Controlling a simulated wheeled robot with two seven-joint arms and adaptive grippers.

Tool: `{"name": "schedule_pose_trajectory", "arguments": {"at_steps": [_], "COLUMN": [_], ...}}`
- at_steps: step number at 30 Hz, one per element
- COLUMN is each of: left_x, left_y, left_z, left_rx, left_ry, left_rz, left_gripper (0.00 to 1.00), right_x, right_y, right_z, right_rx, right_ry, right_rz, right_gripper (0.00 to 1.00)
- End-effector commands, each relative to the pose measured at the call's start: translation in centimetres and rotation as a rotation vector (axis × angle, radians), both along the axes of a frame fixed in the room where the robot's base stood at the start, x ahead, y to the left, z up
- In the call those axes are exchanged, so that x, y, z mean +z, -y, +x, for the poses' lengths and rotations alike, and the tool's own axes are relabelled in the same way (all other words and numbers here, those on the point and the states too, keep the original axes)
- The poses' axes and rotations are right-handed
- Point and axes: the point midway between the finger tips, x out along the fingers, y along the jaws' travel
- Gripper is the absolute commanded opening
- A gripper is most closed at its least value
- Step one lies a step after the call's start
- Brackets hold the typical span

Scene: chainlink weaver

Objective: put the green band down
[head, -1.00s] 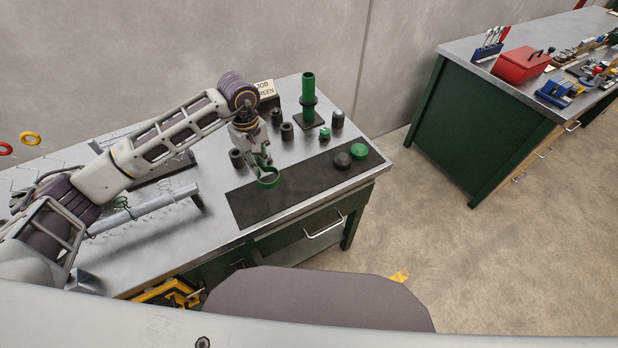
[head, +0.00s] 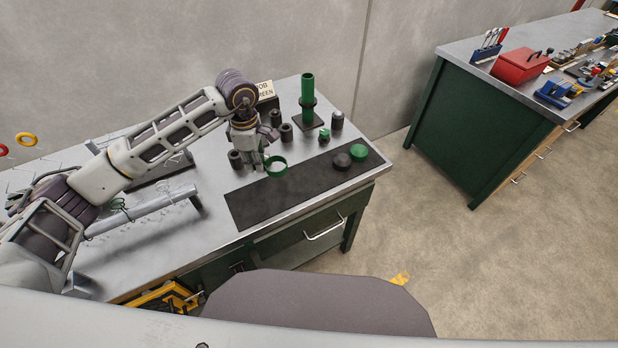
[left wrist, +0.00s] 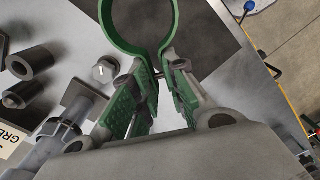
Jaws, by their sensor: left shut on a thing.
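The green band (head: 277,172) is an open ring. My left gripper (head: 262,163) is shut on it at its side, above the workbench by the back edge of the dark mat (head: 262,205). In the left wrist view the band (left wrist: 116,38) sticks out past the fingertips (left wrist: 155,72), pinched between them near its gap. I cannot tell whether its underside touches the mat or the bench. My right gripper is not in view.
A green post (head: 307,88) on a black base stands behind, with dark cylinders (head: 286,132) nearby. A black puck (head: 342,160) and a green puck (head: 358,152) sit at the mat's right end. The mat's left and middle are clear.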

Motion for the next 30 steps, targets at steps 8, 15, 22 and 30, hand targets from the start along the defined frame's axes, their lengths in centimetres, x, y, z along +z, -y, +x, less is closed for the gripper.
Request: {"name": "schedule_pose_trajectory", "arguments": {"at_steps": [8, 15, 22, 30], "left_x": [0.10, 0.16, 0.19, 0.20], "left_y": [-0.03, -0.05, -0.08, -0.10], "left_z": [-0.21, -0.41, -0.53, -0.56], "left_rx": [0.223, 0.410, 0.528, 0.558], "left_ry": [0.000, 0.000, 0.001, 0.001], "left_rz": [0.000, 0.000, 0.000, 0.000], "left_gripper": [0.00, 0.00, 0.00, 0.00], "right_x": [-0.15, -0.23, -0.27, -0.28], "right_y": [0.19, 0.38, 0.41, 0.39], "right_z": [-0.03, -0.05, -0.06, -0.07], "right_rx": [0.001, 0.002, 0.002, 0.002], "right_ry": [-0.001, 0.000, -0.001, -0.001], "right_rz": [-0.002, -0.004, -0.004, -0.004], "right_gripper": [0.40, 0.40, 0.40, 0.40]}}
